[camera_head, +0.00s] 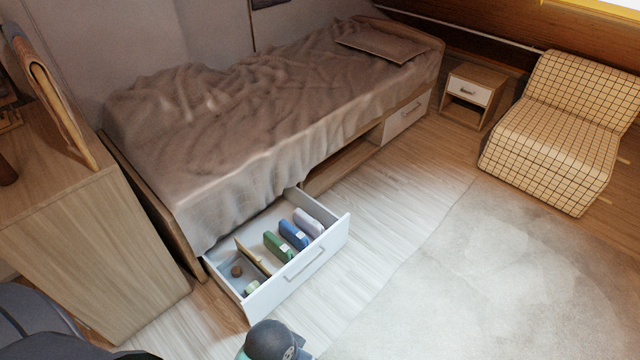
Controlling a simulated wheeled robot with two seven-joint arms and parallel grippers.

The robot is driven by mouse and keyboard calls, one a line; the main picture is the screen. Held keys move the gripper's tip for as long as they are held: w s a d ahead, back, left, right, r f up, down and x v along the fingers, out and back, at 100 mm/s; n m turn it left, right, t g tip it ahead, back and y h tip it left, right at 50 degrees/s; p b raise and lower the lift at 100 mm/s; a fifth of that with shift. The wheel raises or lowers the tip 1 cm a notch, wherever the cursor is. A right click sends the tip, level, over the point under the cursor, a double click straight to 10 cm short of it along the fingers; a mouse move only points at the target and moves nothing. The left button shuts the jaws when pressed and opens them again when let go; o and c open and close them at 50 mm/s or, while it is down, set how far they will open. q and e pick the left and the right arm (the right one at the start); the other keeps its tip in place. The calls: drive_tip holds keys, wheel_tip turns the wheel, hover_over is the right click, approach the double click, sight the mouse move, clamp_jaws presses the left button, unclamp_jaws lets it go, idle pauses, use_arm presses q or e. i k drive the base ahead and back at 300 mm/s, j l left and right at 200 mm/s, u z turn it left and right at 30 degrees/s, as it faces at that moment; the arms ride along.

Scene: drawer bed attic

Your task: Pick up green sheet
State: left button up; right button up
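The green sheet (277,246) is a small folded bundle with a pale label. It lies in the open white drawer (300,277) under the bed, in the larger compartment to the right of a wooden divider (253,257). A blue folded bundle (294,235) lies just to its right, and a pale lilac one (309,222) beyond that. Neither of my grippers can be made out in the head view.
The left drawer compartment holds a small brown item (237,271) and a pale green one (252,287). A dark rounded object (272,341) is in front of the drawer. The bed (250,130) overhangs the drawer's back; a wooden cabinet (95,255) stands left.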

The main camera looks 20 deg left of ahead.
sight(279, 249)
drive_tip(key=u, duration=0.8)
drive_tip(key=i+j+z, duration=0.25)
drive_tip(key=i+j, duration=0.2)
drive_tip(key=i, duration=0.2)
drive_tip(key=i+j+z, duration=0.3)
drive_tip(key=i+j, duration=0.25)
